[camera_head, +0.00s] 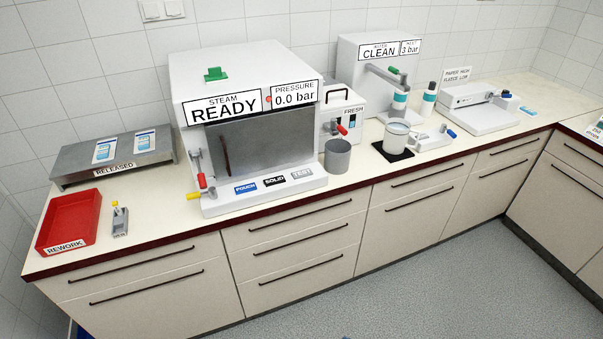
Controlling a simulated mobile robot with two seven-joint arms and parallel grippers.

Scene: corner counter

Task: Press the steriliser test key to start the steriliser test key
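The white steriliser (230,70) stands on the counter left of centre. Its signs read STEAM READY and PRESSURE 0.0 bar. Its dark front door or window (262,138) has a red-handled lever at the lower left. Along the front ledge sit a blue POUCH key (245,188), a black SOLID key (274,181) and a pale grey TEST key (302,174), the rightmost of the three. Neither of my grippers is in the head view. Nothing covers the keys.
A red REWORK tray (93,195) and a grey RELEASED stand (65,176) are at the left. A grey cup (338,155) stands right of the ledge. Further right are a CLEAN unit (350,60), a white mug (396,135) and a sealer-like device (485,118).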

